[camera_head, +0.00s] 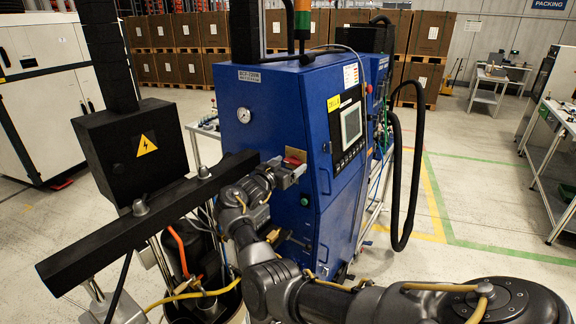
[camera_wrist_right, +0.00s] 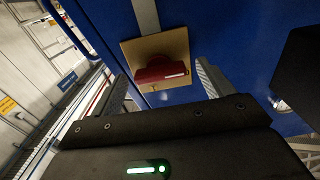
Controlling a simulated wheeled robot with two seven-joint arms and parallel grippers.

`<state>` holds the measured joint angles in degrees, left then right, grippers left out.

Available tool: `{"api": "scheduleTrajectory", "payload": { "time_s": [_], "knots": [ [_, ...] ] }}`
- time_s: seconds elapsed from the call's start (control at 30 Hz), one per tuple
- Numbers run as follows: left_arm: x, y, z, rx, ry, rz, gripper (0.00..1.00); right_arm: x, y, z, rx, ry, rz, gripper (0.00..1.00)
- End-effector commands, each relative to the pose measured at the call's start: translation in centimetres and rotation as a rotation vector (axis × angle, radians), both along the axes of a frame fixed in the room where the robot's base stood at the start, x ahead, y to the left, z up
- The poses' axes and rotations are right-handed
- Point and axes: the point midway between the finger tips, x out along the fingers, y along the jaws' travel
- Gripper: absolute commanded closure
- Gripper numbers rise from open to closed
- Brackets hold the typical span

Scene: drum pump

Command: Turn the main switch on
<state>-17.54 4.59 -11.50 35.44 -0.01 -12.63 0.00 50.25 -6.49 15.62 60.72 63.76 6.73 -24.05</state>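The main switch is a red handle (camera_head: 296,155) on a yellow plate on the front of the blue pump cabinet (camera_head: 270,115). In the right wrist view the red handle (camera_wrist_right: 162,72) lies across the yellow plate (camera_wrist_right: 182,45), with a small white mark on it. My right gripper (camera_head: 288,174) is just in front of the switch. In the right wrist view its two fingers (camera_wrist_right: 161,78) are apart, one on each side of the handle, with gaps showing; whether either touches it is unclear. My left gripper is not in view.
A black box with a yellow warning sign (camera_head: 146,145) and a dark horizontal beam (camera_head: 140,222) stand left of my right gripper. A control screen (camera_head: 351,124) is on the cabinet's right side. A black hose (camera_head: 417,160) hangs farther right. Open floor lies beyond it.

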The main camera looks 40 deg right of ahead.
Motion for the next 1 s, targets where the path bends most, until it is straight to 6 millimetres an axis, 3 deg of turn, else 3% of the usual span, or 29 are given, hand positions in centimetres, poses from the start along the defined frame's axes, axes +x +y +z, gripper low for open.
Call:
{"api": "scheduleTrajectory", "payload": {
  "time_s": [0.07, 0.33, 0.67, 1.0],
  "knots": [
    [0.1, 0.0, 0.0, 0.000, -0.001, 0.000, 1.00, 0.0, 0.0, 0.0, 0.000, 0.000, 0.000, 0.29],
    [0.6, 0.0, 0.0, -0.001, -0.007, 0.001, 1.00, 0.0, 0.0, 0.0, 0.000, 0.000, 0.000, 0.65],
    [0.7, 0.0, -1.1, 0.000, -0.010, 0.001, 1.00, 0.0, 0.0, -0.3, 0.015, -0.049, 0.000, 0.65],
    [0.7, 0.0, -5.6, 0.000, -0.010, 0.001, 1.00, 0.0, 0.0, -0.8, 0.087, -0.284, 0.000, 0.65]
  ]
}}
